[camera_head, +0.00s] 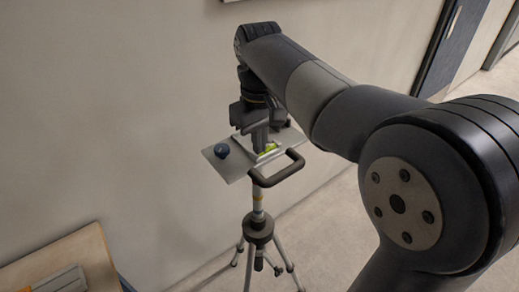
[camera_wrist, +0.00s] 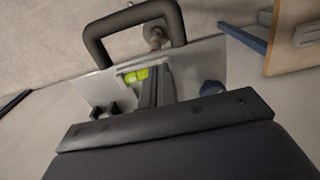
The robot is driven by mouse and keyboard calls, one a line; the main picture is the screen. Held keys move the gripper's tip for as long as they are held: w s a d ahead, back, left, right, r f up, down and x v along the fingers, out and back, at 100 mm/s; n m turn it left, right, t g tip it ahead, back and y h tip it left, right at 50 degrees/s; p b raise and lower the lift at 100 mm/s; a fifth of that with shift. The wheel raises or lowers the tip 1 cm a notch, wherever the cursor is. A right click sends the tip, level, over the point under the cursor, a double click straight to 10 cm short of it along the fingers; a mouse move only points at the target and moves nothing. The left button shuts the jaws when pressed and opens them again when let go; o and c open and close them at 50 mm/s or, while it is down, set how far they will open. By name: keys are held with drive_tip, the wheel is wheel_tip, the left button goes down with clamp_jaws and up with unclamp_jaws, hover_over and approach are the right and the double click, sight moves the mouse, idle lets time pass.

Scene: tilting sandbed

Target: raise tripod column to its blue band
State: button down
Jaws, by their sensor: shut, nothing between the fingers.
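The tripod (camera_head: 259,232) stands on the floor near the wall, its legs spread below a dark collar. Its pale column (camera_head: 258,207) rises to a grey metal plate (camera_head: 226,172) and shows a yellowish band; I cannot make out a blue band. The plate carries a dark blue knob (camera_head: 222,151), a yellow-green vial (camera_head: 268,149) and a black U-shaped handle (camera_head: 283,175). My gripper (camera_head: 261,150) is shut and empty, pointing down over the plate beside the vial. In the wrist view its fingers (camera_wrist: 157,76) partly cover the vial; I cannot tell whether they touch the plate.
A wooden table (camera_head: 70,262) with a grey item on it stands at the lower left. The wall is close behind the tripod. A dark door (camera_head: 452,45) is at the upper right. Bare floor (camera_head: 318,215) lies to the right of the tripod.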

sight(260, 161)
drive_tip(key=shift+f, duration=1.4)
wheel_tip(260, 161, down, 3)
drive_tip(key=shift+f+b, duration=0.1)
drive_tip(key=shift+b, duration=0.6)
drive_tip(key=shift+r+p, duration=0.6)
wheel_tip(260, 161, up, 13)
drive_tip(key=p, duration=0.2)
drive_tip(key=shift+f, duration=0.1)
